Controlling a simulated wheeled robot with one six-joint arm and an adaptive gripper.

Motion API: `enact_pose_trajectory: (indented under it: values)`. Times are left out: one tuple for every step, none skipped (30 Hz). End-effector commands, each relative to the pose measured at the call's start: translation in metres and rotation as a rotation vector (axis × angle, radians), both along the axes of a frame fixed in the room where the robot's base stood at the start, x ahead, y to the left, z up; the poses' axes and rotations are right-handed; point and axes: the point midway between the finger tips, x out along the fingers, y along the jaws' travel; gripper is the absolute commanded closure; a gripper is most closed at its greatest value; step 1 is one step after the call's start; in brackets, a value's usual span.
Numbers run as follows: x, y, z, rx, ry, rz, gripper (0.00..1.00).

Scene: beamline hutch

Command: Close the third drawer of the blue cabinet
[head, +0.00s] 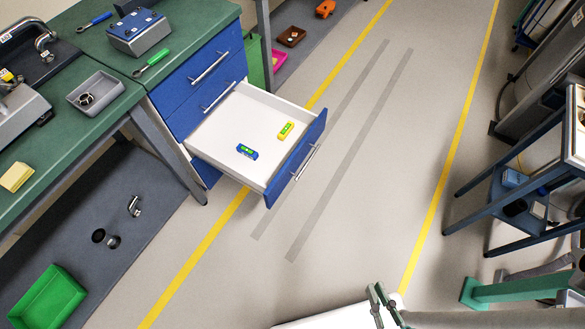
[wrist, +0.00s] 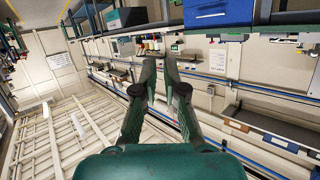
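The blue cabinet (head: 172,97) stands under the green bench in the head view. Its top two drawers, with bar handles, are shut. The third drawer (head: 211,157) from the top is pulled far out, with a white inside, a blue front (head: 289,172) and a bar handle (head: 305,162). A blue block-like item (head: 247,152) and a yellow one (head: 286,131) lie in it. My gripper (head: 377,291) is low in the head view, well apart from the drawer front. In the wrist view my gripper (wrist: 160,64) is empty, its fingertips nearly together. The wrist view does not show the drawer.
Open floor with yellow lines (head: 447,160) lies right of the drawer. A bench leg (head: 178,150) stands close to its left side. A green bin (head: 48,298) sits at lower left. A dark-framed table (head: 520,180) stands at right.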

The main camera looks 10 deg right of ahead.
Motion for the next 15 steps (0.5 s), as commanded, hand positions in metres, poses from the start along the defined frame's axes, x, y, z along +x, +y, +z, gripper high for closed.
enact_pose_trajectory:
  values:
    - [0.007,-0.001,-0.014,0.056,0.015,-0.025,1.0]
    - [0.012,-0.002,-0.024,0.102,0.03,-0.044,1.0]
    - [0.018,-0.002,-0.038,0.167,0.051,-0.072,1.0]
    - [0.023,-0.003,-0.05,0.222,0.068,-0.096,1.0]
    - [0.029,-0.003,-0.061,0.277,0.085,-0.119,1.0]
    - [0.037,-0.003,-0.076,0.352,0.109,-0.152,1.0]
    - [0.043,-0.003,-0.087,0.406,0.126,-0.175,1.0]
    - [0.048,-0.003,-0.097,0.463,0.144,-0.199,1.0]
    - [0.057,-0.002,-0.111,0.534,0.166,-0.232,1.0]
    - [0.064,-0.002,-0.121,0.59,0.182,-0.257,1.0]
    - [0.07,-0.002,-0.131,0.642,0.201,-0.282,1.0]
    - [0.08,-0.001,-0.143,0.716,0.222,-0.315,1.0]
    - [0.087,0.0,-0.152,0.769,0.238,-0.34,1.0]
    - [0.094,0.001,-0.16,0.824,0.256,-0.365,1.0]
    - [0.104,0.002,-0.171,0.894,0.278,-0.397,1.0]
